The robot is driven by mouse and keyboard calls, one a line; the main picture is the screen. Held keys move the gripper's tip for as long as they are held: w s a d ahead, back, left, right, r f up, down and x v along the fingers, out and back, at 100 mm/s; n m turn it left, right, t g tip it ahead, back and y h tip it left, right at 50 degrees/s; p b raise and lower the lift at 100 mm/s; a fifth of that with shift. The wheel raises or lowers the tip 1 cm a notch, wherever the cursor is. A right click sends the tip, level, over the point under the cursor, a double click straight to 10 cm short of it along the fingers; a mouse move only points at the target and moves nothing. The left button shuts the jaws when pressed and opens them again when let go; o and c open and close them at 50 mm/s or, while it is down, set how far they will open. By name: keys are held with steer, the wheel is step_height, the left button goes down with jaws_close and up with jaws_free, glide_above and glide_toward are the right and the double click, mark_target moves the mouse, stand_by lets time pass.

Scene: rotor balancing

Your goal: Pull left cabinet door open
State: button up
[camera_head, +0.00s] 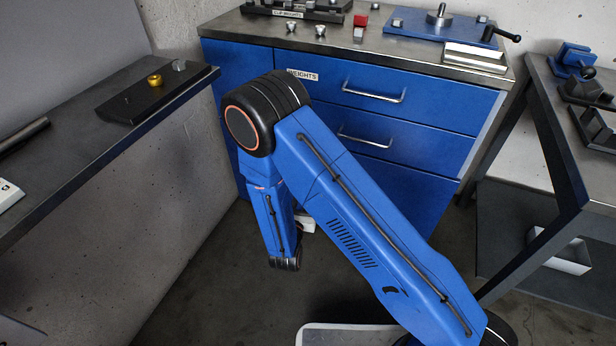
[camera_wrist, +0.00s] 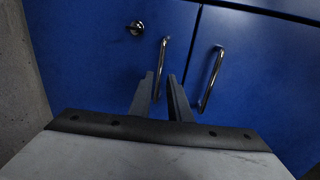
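The left cabinet door (camera_wrist: 85,60) is blue, with a round lock (camera_wrist: 136,28) and an upright metal bar handle (camera_wrist: 163,55) near its right edge. It looks shut, level with the right door (camera_wrist: 260,80), which has its own bar handle (camera_wrist: 212,78). My gripper (camera_wrist: 161,76) is open in the wrist view. Its two dark fingers point at the left door, and the left handle appears between and beyond the fingertips. I cannot tell whether the handle is within the fingers' reach. In the head view, my arm hides the fingers and the door handles.
The blue cabinet (camera_head: 400,120) has drawers with bar handles (camera_head: 372,92) and carries small weights and fixtures on top. A dark bench (camera_head: 70,130) stands at the left along a wall. Another table (camera_head: 565,130) stands at the right, with a white bin (camera_head: 565,255) beneath it.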

steer(key=w, duration=0.2)
steer(key=w+d, duration=0.1)
steer(key=w, duration=0.5)
steer(key=shift+d, duration=0.15)
jaws_close()
